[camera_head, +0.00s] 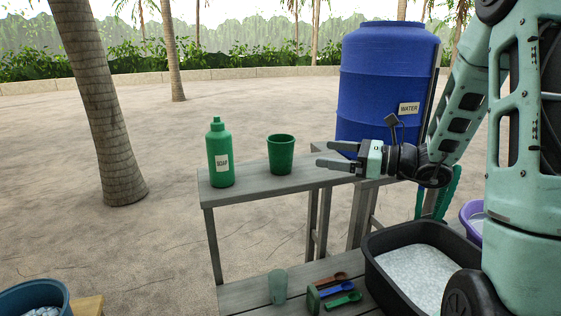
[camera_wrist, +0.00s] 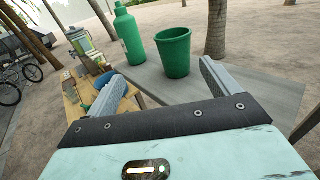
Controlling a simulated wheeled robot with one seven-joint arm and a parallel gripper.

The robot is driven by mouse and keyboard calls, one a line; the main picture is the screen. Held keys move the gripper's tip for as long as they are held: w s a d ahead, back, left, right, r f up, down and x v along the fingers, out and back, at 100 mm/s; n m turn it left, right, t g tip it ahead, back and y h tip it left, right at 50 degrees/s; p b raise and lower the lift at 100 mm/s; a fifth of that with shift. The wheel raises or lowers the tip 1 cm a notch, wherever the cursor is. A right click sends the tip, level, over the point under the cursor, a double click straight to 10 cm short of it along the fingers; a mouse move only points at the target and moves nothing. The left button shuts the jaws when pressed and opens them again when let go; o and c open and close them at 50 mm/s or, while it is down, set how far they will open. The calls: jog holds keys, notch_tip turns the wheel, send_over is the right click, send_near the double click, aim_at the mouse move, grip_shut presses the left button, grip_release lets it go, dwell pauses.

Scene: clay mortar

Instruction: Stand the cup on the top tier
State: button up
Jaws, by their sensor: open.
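A green cup (camera_head: 281,156) stands upright on the grey top tier (camera_head: 258,186) of a wooden stand, right of the green soap bottle (camera_head: 220,155). In the wrist view the green cup (camera_wrist: 174,52) stands ahead, between the lines of the two fingers. My gripper (camera_head: 327,154) is open and empty, to the right of the green cup, with a gap between fingertips and cup. A second, pale translucent green cup (camera_head: 278,287) stands on the lower tier (camera_head: 240,297).
A blue water barrel (camera_head: 385,85) stands behind my gripper. The lower tier holds coloured scoops (camera_head: 337,289) and a black tub (camera_head: 400,262) of white material. A blue basin (camera_head: 38,298) is at lower left. The front of the top tier is bare.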

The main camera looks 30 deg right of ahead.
aim_at(294, 142)
jog(key=shift+m+t+h, duration=0.5)
jog(key=shift+m+t, duration=0.1)
jog(key=p+x, duration=0.1)
jog(key=x, duration=0.2)
jog(key=d+p+x, duration=0.1)
jog(key=p+x, duration=0.1)
jog(key=x, duration=0.2)
jog(key=w+p+x, duration=0.1)
jog(key=x, duration=0.2)
jog(key=shift+w+d+r+p, duration=0.15)
jog(key=shift+d+r+p, duration=0.1)
jog(key=shift+p, duration=0.1)
jog(key=p+x, duration=0.3)
jog(key=x, duration=0.2)
jog(key=shift+a+f, duration=0.1)
jog(key=shift+a, duration=0.15)
jog(key=shift+w+a+f, duration=0.15)
jog(key=shift+w, duration=0.15)
jog(key=c, duration=1.1)
jog(key=shift+c, duration=0.2)
